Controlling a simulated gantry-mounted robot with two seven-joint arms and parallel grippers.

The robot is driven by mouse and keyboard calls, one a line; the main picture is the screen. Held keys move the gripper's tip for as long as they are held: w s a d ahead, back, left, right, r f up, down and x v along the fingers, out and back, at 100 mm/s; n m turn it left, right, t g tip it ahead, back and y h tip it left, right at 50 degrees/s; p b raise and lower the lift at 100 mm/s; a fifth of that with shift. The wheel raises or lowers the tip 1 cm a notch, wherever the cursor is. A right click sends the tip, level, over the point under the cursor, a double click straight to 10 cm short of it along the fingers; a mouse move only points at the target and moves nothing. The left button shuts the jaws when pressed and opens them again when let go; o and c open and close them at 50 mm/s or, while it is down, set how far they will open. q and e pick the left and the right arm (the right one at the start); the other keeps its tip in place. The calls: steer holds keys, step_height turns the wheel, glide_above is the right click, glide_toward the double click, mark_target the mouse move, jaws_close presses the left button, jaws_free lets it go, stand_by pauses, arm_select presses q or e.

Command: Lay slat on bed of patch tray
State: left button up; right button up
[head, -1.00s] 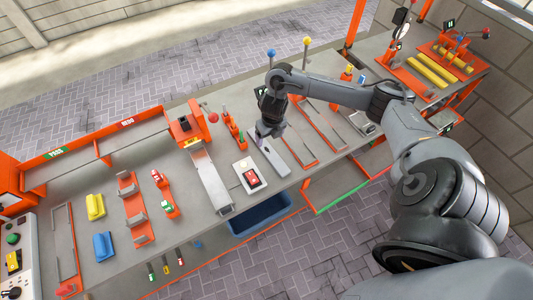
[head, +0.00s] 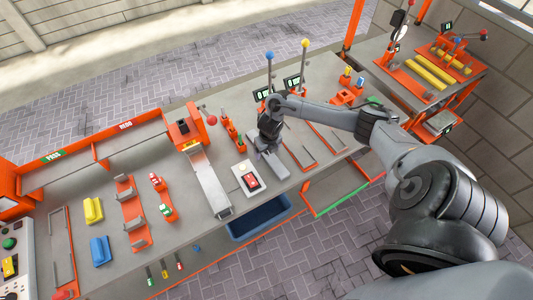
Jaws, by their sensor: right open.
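A flat grey slat (head: 272,168) lies on the bench in the middle of the head view, just right of a white box with a red panel. My right gripper (head: 264,147) points down over the slat's far end and hides part of it. Its jaws are open; whether the fingers touch the slat is too small to tell. Shallow orange-edged trays (head: 302,153) lie to the right of the slat. I cannot tell for certain which one is the patch tray. My left gripper is not in view.
A white box with a red panel (head: 250,181) and a long grey chute (head: 210,185) stand left of the slat. Upright rods with blue and yellow balls (head: 304,44) rise behind. A blue bin (head: 259,217) sits below the bench's front edge.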

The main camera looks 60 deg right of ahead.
steer(key=c, duration=1.3)
steer(key=shift+c, duration=0.2)
steer(key=shift+r, duration=0.1)
